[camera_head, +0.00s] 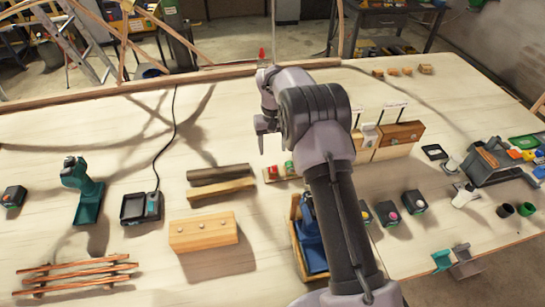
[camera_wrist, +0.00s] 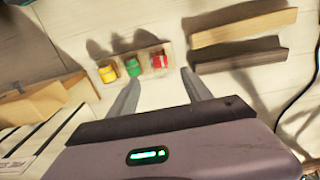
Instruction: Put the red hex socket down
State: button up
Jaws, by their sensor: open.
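The red hex socket (camera_wrist: 159,61) sits in a small light holder (camera_wrist: 143,66) in the wrist view, at the end of a row beside a green socket (camera_wrist: 132,67) and a yellow one (camera_wrist: 107,73). In the head view the red socket (camera_head: 272,171) and the green one (camera_head: 289,167) show just left of my arm; the yellow one is hidden. My gripper (camera_wrist: 160,83) is open and empty. Its fingertips spread either side of the red socket's direction, with the socket apart from them. In the head view my gripper (camera_head: 266,140) hangs above and behind the holder.
Two wooden bars, one dark (camera_head: 220,174) and one light (camera_head: 221,190), lie left of the holder. A drilled wooden block (camera_head: 203,231) and a charger (camera_head: 141,207) are further left. A wooden box (camera_head: 305,250) with blue contents is in front, partly behind my arm.

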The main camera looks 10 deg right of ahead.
jog(key=s+a+r+m+t, duration=0.1)
jog(key=s+r, duration=0.4)
jog(key=r, duration=0.3)
jog(key=s+r+t+y, duration=0.1)
jog(key=s+r, duration=0.4)
jog(key=r, duration=0.4)
jog(key=s+a+r+m+t, duration=0.1)
jog(key=s+r, duration=0.4)
jog(key=r, duration=0.3)
jog(key=s+a+m+t+y, duration=0.1)
jog(key=s+a+m+t, duration=0.1)
jog(key=s, duration=2.1)
jog(key=shift+r+t, duration=0.4)
jog(key=shift+r, duration=0.05)
jog(key=shift+s, duration=0.1)
